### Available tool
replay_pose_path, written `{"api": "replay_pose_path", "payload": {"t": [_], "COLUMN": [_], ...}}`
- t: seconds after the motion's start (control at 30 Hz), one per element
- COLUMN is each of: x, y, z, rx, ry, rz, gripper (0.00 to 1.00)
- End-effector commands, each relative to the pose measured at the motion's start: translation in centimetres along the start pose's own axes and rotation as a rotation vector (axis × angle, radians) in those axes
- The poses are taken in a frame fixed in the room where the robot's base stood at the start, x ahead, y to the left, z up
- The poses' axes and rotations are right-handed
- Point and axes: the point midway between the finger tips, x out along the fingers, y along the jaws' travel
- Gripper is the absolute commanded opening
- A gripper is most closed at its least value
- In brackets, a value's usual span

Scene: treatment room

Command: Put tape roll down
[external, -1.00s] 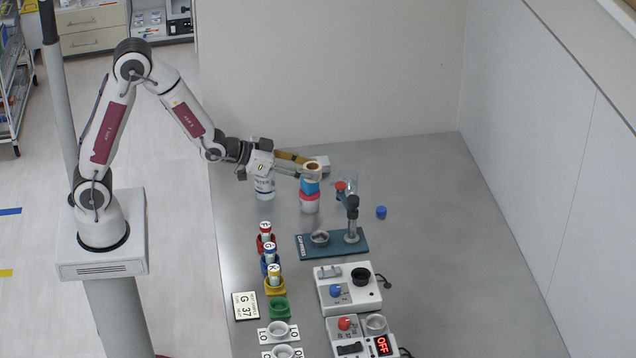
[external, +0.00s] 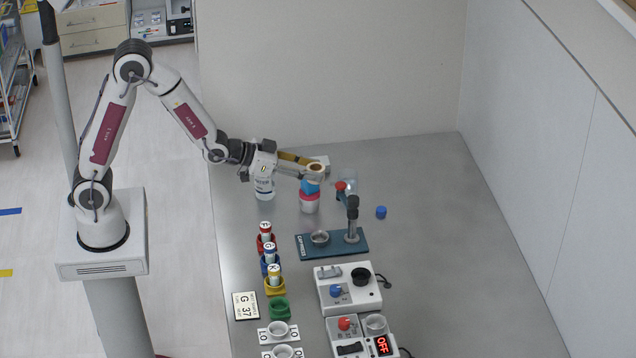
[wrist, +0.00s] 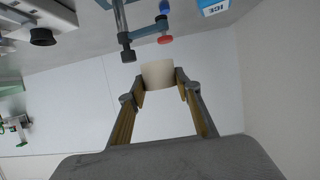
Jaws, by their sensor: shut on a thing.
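My gripper (external: 314,170) is shut on a tan tape roll (external: 316,167), held at its fingertips. In the wrist view the roll (wrist: 158,73) is a pale beige cylinder between the two fingers. I cannot tell whether the held roll touches the blue one. The stack does not show clearly in the wrist view.
A dark teal stand (external: 352,218) with a red knob is close to the right of the stack. A blue cap (external: 381,212) lies farther right. The table's right side is clear.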

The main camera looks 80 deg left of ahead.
Motion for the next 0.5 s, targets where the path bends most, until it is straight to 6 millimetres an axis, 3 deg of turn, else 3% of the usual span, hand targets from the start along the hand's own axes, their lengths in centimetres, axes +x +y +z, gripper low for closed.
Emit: {"api": "replay_pose_path", "payload": {"t": [0.27, 0.5], "x": [2.9, 6.4], "y": [2.8, 6.7], "z": [-1.5, -3.0], "rx": [0.034, 0.078], "ry": [0.000, -0.002], "rz": [0.078, 0.186], "gripper": [0.15, 0.15]}}
